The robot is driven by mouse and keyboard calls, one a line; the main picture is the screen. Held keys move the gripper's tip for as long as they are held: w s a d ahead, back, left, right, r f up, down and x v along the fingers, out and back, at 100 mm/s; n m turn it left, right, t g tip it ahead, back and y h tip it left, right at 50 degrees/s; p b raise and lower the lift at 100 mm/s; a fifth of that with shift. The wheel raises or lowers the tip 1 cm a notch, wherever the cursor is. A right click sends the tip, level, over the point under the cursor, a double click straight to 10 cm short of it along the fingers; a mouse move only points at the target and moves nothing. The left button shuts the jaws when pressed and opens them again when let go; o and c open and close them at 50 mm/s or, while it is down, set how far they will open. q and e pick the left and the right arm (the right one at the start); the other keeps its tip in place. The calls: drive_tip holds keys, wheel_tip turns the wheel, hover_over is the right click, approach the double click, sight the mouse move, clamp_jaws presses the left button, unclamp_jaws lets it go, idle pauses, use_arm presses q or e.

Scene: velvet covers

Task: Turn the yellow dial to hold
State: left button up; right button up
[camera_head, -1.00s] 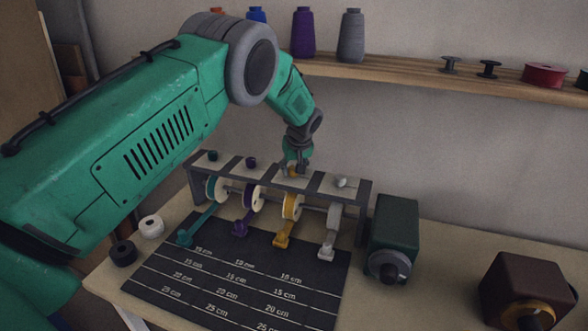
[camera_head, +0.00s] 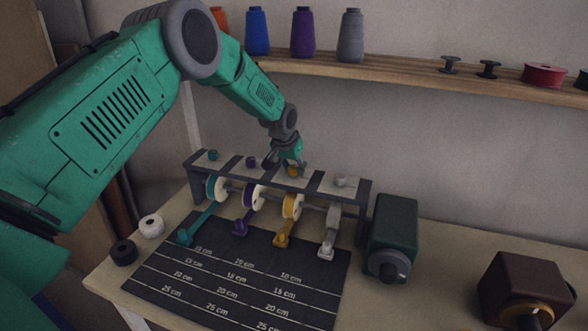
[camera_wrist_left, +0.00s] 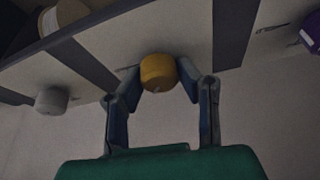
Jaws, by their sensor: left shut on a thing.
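The yellow dial (camera_head: 293,171) sits on top of the dark-framed rack (camera_head: 240,181), between the purple dial (camera_head: 252,162) and the white dial (camera_head: 341,181). My left gripper (camera_head: 289,164) reaches it from above and behind. In the left wrist view the gripper (camera_wrist_left: 158,80) has one finger on each side of the yellow dial (camera_wrist_left: 157,72) and is shut on it. Labels by the dial are too small to read in the head view. My right gripper is not in view.
A teal dial (camera_head: 213,155) is at the rack's left end. Ribbon spools hang below, with coloured tabs over a black measuring mat (camera_head: 235,280). A green box with a knob (camera_head: 395,236) stands right of the rack. A shelf (camera_head: 420,72) with thread cones runs behind.

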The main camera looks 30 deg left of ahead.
use_arm(q)
drive_tip(key=m+b, duration=0.1)
drive_tip(key=m, duration=0.1)
drive_tip(key=m+h, duration=0.1)
drive_tip(key=m, duration=0.1)
drive_tip(key=shift+w+a+m+h+b, duration=0.1)
drive_tip(key=shift+a+m+h+b, duration=0.05)
drive_tip(key=shift+m+h+b, duration=0.2)
drive_tip(key=shift+r+m+g+h+b, duration=0.15)
drive_tip(key=shift+m+h+b, duration=0.4)
drive_tip(key=shift+m, duration=0.55)
drive_tip(key=shift+f+m+g+h+b, duration=0.1)
drive_tip(key=shift+m+g+h+b, duration=0.15)
drive_tip(key=shift+m+b, duration=0.65)
drive_tip(key=shift+r+m, duration=0.1)
drive_tip(key=shift+m, duration=0.25)
drive_tip(key=o, duration=1.1)
drive_tip(key=shift+o, duration=0.2)
drive_tip(key=shift+a, duration=0.1)
